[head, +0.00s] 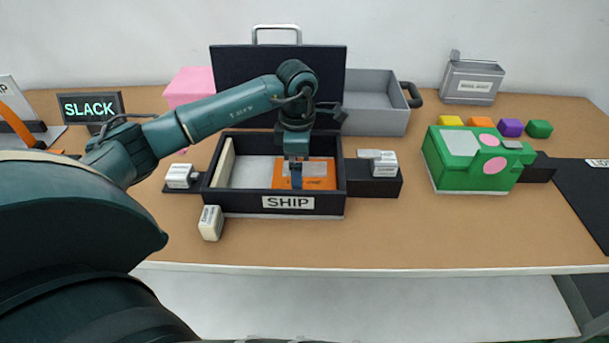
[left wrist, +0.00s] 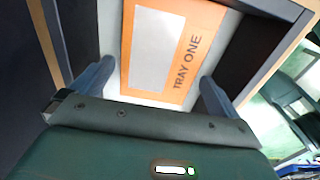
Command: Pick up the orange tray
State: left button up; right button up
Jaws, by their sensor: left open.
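The orange tray (head: 318,183) lies in the right part of the dark open box labelled SHIP (head: 289,208). In the left wrist view the tray (left wrist: 187,70) reads TRAY ONE and has a pale rectangular panel. My left gripper (head: 297,180) points down into the box over the tray and hides part of it. In the left wrist view its two fingers (left wrist: 155,88) are spread apart, one on each side of the tray's near end. I cannot tell whether they touch it. My right gripper is not in view.
The box's dark lid (head: 232,80) stands upright behind it. White labelled blocks (head: 384,163) sit at both sides, and another (head: 210,222) lies at the front left. A green box (head: 470,160) stands right, a grey bin (head: 375,100) behind. The front table strip is mostly clear.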

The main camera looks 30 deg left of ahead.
pick_arm(q)
jog(key=shift+f, duration=1.2)
jog(key=c, duration=0.8)
jog(key=shift+r, duration=0.1)
jog(key=shift+c, duration=0.2)
